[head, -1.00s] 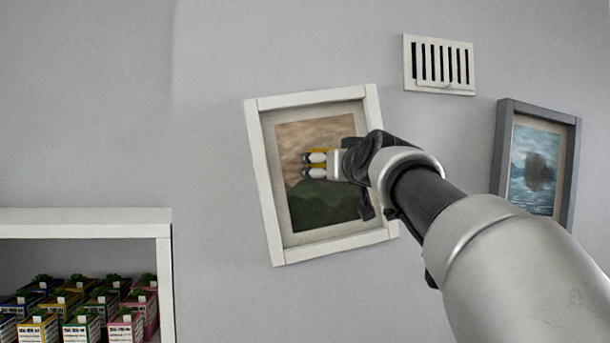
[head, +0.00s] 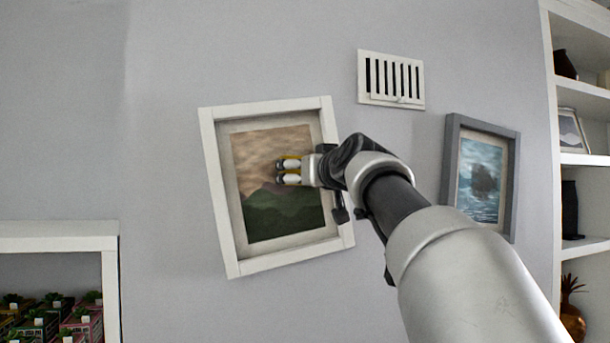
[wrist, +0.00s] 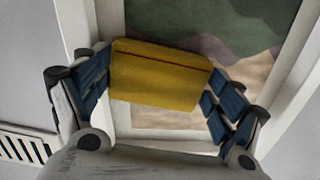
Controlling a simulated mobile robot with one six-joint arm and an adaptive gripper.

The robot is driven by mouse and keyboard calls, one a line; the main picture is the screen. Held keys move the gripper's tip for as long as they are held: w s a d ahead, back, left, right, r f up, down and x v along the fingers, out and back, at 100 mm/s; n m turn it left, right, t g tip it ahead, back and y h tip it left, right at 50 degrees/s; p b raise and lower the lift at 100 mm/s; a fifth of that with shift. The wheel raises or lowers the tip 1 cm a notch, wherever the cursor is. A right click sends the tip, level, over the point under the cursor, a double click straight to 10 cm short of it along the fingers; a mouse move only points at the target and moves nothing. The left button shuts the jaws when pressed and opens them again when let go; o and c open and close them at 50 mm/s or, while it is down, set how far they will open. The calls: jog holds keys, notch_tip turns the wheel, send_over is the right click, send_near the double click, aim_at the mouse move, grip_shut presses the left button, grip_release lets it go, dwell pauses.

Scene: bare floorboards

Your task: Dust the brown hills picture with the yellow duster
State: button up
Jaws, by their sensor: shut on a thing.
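The brown hills picture (head: 275,215) hangs tilted on the grey wall in a white frame. It shows a brown sky over dark green hills. My gripper (head: 288,171) is in front of its upper right part. In the wrist view my gripper (wrist: 160,85) is shut on the yellow duster (wrist: 160,75), a block held between both fingers. In the head view only bits of yellow show at the fingertips. The picture also fills the top of the wrist view (wrist: 185,25), behind the duster. I cannot tell whether the duster touches it.
A white wall vent (head: 391,98) is above and right of the picture. A grey-framed ship picture (head: 453,165) hangs to the right, behind my arm. White shelves (head: 581,160) stand at the far right. A white shelf unit (head: 60,236) with small cartons is at lower left.

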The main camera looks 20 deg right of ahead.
jog(key=s+b, duration=0.3)
jog(key=s, duration=0.3)
dwell(0.4)
jog(key=s+b, duration=0.1)
jog(key=s, duration=0.2)
jog(key=shift+b, duration=0.4)
